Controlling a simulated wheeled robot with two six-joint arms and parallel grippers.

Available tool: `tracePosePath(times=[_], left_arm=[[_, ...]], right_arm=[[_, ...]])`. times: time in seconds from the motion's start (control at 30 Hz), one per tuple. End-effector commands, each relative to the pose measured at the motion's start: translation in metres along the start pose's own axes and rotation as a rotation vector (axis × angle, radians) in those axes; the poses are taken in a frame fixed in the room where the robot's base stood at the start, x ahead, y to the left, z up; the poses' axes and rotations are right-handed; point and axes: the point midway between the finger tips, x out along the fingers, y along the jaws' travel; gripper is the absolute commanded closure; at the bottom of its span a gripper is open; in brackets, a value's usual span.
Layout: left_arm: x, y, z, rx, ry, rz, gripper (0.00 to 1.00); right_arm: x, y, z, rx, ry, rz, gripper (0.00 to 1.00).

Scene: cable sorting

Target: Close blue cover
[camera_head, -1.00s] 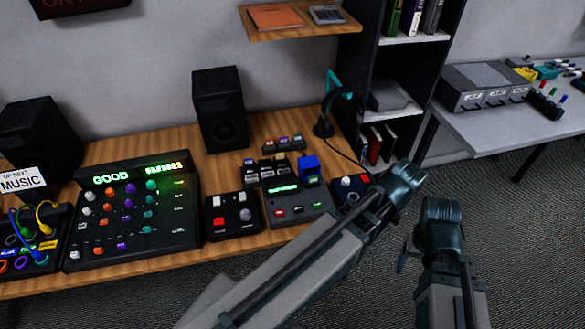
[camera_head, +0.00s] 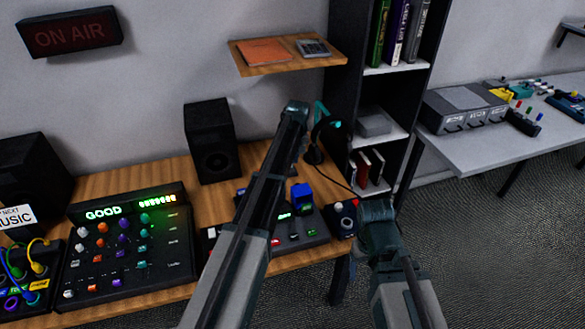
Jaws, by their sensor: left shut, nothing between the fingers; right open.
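The blue cover (camera_head: 302,194) stands raised as a small blue block at the back right of a dark console (camera_head: 312,230) on the wooden desk. I cannot make out its hinge. My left gripper (camera_head: 296,112) is shut and empty, above and behind the cover in the picture; its arm hides much of the console's left side. My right gripper (camera_head: 377,212) is open and empty, to the right of the console, past the desk's right end in the picture. Its fingers are hard to make out.
A lit mixer (camera_head: 128,245) and a black speaker (camera_head: 211,140) stand on the desk. A small knob box (camera_head: 343,218) sits right of the console. A desk lamp (camera_head: 318,145) stands behind. A shelf (camera_head: 285,58) hangs above; a bookcase (camera_head: 398,115) stands behind right.

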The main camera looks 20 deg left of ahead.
Motion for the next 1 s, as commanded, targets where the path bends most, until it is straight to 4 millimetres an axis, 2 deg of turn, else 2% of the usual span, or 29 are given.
tracePosePath(times=[0.27,0.8,0.87,1.0], left_arm=[[0.029,0.000,0.001,0.001,0.000,0.000,1.00],[0.106,0.001,0.001,0.001,0.000,0.000,1.00],[0.090,-0.001,0.016,0.004,-0.001,0.000,1.00],[0.084,-0.001,0.034,0.003,0.000,0.000,1.00]], right_arm=[[0.029,-0.003,-0.002,0.000,0.000,0.000,0.24],[0.104,-0.010,-0.006,0.000,0.000,0.000,0.24],[0.091,-0.009,-0.005,0.000,0.000,0.000,0.24],[0.088,-0.009,-0.005,0.000,0.000,0.000,0.24]])
